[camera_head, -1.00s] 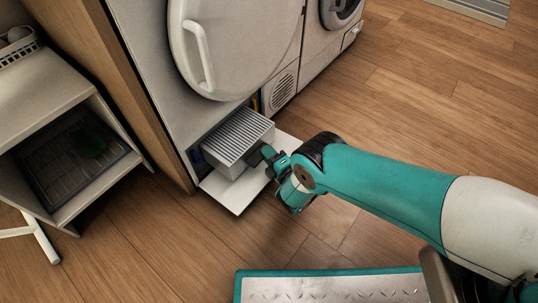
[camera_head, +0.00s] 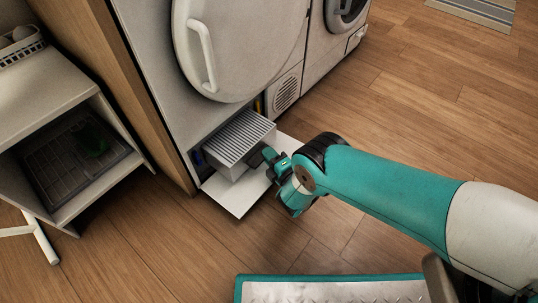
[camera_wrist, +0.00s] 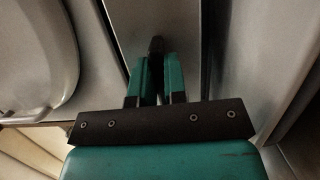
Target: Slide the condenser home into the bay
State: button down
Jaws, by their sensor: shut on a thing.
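The condenser (camera_head: 238,138) is a light grey finned block. It sits at the mouth of the bay (camera_head: 199,158) low in the machine's front, partly inside and partly sticking out above the lowered flap (camera_head: 238,194). My gripper (camera_head: 268,157) is at the condenser's near end, shut on its handle. In the wrist view, my gripper's teal fingers (camera_wrist: 156,75) are closed together on a dark piece, with the grey face of the condenser (camera_wrist: 160,18) beyond. The inside of the bay is mostly hidden.
The round white door (camera_head: 240,45) is above the bay. A wooden panel (camera_head: 135,90) stands to the left, then a white shelf unit (camera_head: 55,85) with a tray inside. A second machine (camera_head: 335,45) is at the right.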

aim_at(260, 149)
jog(key=shift+w+a+r+b, duration=0.15)
jog(key=shift+w+a+b, duration=0.9)
jog(key=shift+b, duration=1.8)
dwell(1.2)
jog(key=shift+w+a+b, duration=0.25)
jog(key=shift+a+b, duration=0.4)
jog(key=shift+b, duration=1.9)
dwell(0.5)
jog(key=shift+d+p, duration=0.1)
jog(key=shift+p, duration=0.55)
